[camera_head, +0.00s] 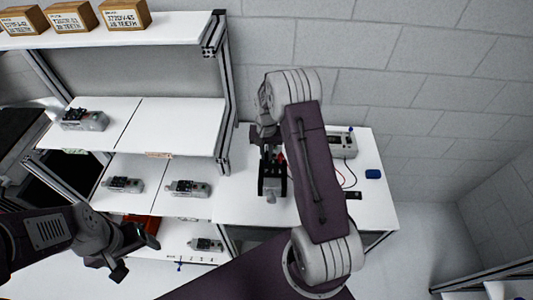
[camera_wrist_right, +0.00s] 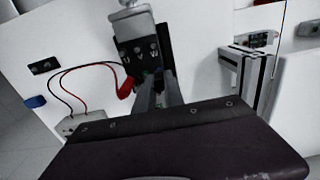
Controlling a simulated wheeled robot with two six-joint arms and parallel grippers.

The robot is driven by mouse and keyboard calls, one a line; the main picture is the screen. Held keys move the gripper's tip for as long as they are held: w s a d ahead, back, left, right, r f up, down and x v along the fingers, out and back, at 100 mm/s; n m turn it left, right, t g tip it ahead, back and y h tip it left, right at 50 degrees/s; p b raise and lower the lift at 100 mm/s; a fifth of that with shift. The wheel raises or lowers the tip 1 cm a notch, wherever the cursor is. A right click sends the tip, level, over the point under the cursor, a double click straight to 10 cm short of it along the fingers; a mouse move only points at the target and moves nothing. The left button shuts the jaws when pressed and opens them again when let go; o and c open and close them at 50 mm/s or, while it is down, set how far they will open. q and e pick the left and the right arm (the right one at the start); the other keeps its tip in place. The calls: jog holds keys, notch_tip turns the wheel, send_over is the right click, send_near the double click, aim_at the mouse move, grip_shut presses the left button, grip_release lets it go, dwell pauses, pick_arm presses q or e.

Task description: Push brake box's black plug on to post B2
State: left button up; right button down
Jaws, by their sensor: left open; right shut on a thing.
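The brake box appears to be the grey box (camera_head: 342,145) at the table's back right; in the wrist view its corner (camera_wrist_right: 85,121) shows, with a red and a black lead. A black-faced motor unit (camera_head: 271,178) stands on the table; its terminal face (camera_wrist_right: 138,52) shows in the wrist view. Post labels are not readable. A red plug (camera_wrist_right: 126,86) is beside the face. My right gripper (camera_wrist_right: 158,88) is shut at the unit, seemingly on the black plug, which is hidden between the fingers. My left gripper (camera_head: 132,256) is open and empty at lower left.
A blue block (camera_head: 373,174) and a small black block (camera_head: 353,195) lie on the table's right part. Shelves (camera_head: 185,115) with several grey motor units stand at left, with an upright post (camera_head: 226,100) close to my right arm.

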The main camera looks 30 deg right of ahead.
jog(key=shift+f, duration=0.15)
jog(key=c, duration=1.3)
grip_release()
jog(key=shift+c, duration=0.2)
notch_tip(320, 180, up, 7)
jog(key=p, duration=0.5)
jog(key=shift+p, duration=0.3)
